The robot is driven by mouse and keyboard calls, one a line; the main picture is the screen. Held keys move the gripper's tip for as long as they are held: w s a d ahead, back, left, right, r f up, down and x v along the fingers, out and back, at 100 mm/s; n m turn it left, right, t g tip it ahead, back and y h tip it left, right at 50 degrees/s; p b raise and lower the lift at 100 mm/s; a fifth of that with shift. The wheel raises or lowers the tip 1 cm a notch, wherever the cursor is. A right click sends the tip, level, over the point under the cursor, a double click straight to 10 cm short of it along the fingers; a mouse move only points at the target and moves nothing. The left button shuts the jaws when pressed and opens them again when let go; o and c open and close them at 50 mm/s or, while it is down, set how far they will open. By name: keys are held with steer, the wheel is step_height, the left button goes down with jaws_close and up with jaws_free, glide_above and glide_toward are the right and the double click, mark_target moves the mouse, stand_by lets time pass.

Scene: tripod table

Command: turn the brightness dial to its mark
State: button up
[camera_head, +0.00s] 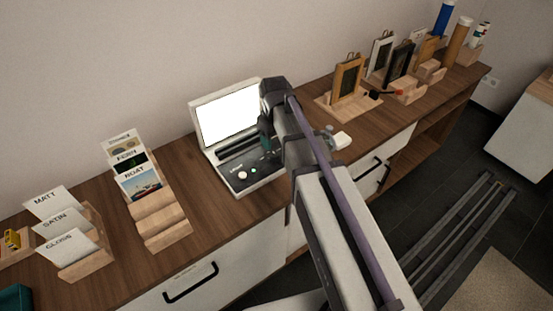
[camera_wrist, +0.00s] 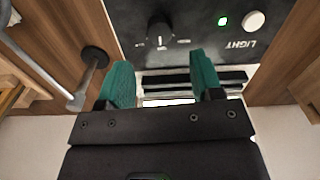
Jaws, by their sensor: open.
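The brightness dial (camera_wrist: 158,30) is a black knob on the dark panel (camera_wrist: 200,40) of the light box, seen in the wrist view. A pale pointer line shows on it, and small pale marks lie on the panel beside it. My gripper (camera_wrist: 160,62) is open, its two green fingers apart and nothing between them. In the picture the dial lies just beyond the fingertips, roughly midway between them; contact is not visible. In the head view my gripper (camera_head: 267,138) is over the right part of the light box (camera_head: 250,184), and my arm hides the dial.
A white LIGHT button (camera_wrist: 254,21) and a lit green lamp (camera_wrist: 222,21) sit beside the dial. The box's bright lit lid (camera_head: 229,112) stands up behind the panel. A grey rod with a dark round end (camera_wrist: 94,55) is close on the left. Card racks (camera_head: 160,222) stand left.

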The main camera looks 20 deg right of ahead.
mark_target(275, 154)
step_height(275, 154, down, 7)
steer(key=b, duration=0.5)
steer(key=shift+f, duration=0.1)
steer(key=shift+r, duration=0.2)
steer(key=c, duration=0.9)
steer(key=shift+m, duration=0.4)
steer(key=m, duration=0.4)
steer(key=shift+m, duration=2.5)
